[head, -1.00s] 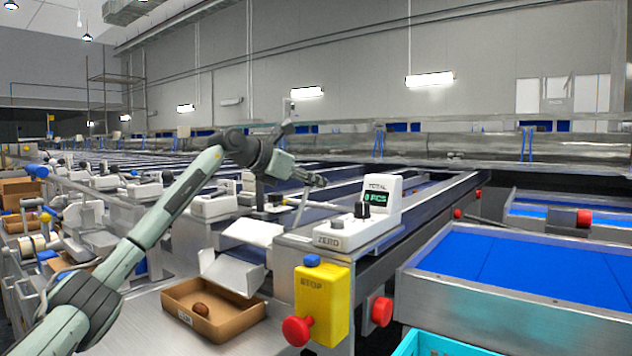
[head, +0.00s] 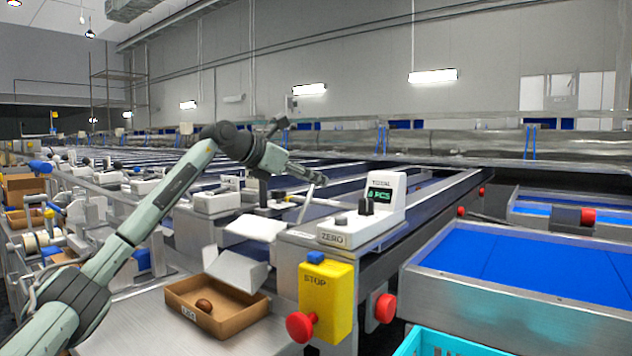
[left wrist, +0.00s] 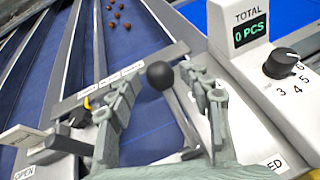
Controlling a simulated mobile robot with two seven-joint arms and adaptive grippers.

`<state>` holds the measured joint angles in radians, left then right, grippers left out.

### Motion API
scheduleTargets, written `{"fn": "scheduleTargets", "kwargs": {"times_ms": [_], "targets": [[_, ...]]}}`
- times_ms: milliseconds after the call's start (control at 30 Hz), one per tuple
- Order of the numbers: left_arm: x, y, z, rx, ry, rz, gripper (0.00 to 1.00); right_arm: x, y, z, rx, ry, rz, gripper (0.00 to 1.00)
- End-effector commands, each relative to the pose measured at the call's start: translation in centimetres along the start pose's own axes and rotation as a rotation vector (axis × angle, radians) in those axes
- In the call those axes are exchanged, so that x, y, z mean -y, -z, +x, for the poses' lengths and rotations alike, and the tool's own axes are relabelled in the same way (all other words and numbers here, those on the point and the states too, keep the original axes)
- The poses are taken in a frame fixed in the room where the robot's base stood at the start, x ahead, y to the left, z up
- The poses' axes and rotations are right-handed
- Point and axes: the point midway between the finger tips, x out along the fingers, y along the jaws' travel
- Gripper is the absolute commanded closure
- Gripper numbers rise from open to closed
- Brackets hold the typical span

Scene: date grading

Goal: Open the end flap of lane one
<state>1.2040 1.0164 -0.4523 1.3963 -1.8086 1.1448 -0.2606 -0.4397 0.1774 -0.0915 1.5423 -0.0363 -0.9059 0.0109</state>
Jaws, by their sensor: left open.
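A lever with a black ball knob (left wrist: 160,75) and a grey stem stands at the lane end in the left wrist view. Labels "OPEN" at left and one ending in "ED" at right flank it. The stem leans between them, its foot hidden. My left gripper (left wrist: 157,84) is open, one finger on each side of the knob; whether either touches it I cannot tell. In the head view my left gripper (head: 312,176) is over the lane end, by the lever stem (head: 305,203). White angled plates (head: 237,268) hang above a cardboard box. My right gripper is out of view.
The counter unit (head: 375,215) reading "0 PCS" stands close right of the gripper. A yellow stop box (head: 327,290) with a red button is below it. The cardboard box (head: 230,325) holds one brown date. Several dates (left wrist: 122,22) lie on the blue belt.

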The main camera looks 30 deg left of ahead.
Motion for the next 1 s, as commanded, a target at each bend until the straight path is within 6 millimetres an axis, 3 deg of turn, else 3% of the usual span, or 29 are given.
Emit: {"fn": "scheduleTargets", "kwargs": {"times_ms": [200, 400, 600, 1000], "targets": [[-0.2, 0.1, -4.9, -0.002, -0.005, 0.001, 0.51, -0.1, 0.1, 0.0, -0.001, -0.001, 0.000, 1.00], [-0.1, 0.2, -8.3, -0.003, -0.004, -0.001, 0.51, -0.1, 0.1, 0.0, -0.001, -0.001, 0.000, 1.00], [0.0, 0.2, -9.7, -0.004, -0.001, -0.001, 0.51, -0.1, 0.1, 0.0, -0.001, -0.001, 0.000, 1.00], [0.0, 0.1, -9.8, -0.003, -0.001, -0.001, 0.51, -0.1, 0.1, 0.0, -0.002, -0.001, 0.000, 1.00]]}}
